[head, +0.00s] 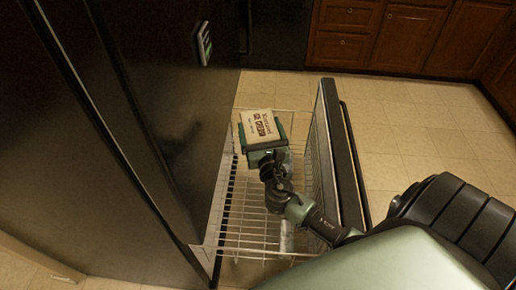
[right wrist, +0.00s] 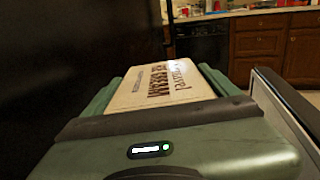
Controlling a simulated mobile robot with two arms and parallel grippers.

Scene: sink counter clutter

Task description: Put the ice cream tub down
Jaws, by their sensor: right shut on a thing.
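The ice cream tub (head: 258,124) is a cream-coloured carton with dark lettering. My right gripper (head: 262,140) is shut on it and holds it over the far part of an open wire drawer (head: 240,222). The tub (right wrist: 165,85) also shows in the right wrist view, lying between the green fingers of the right gripper (right wrist: 160,95). Whether the tub touches the wire is hidden in the head view. My left gripper is not in view.
The drawer's dark front panel (head: 340,155) stands to the right of the basket. A tall black fridge (head: 120,130) is on the left. Wooden cabinets (head: 400,38) stand at the back. The near part of the basket looks mostly empty, and tiled floor (head: 420,130) is open at the right.

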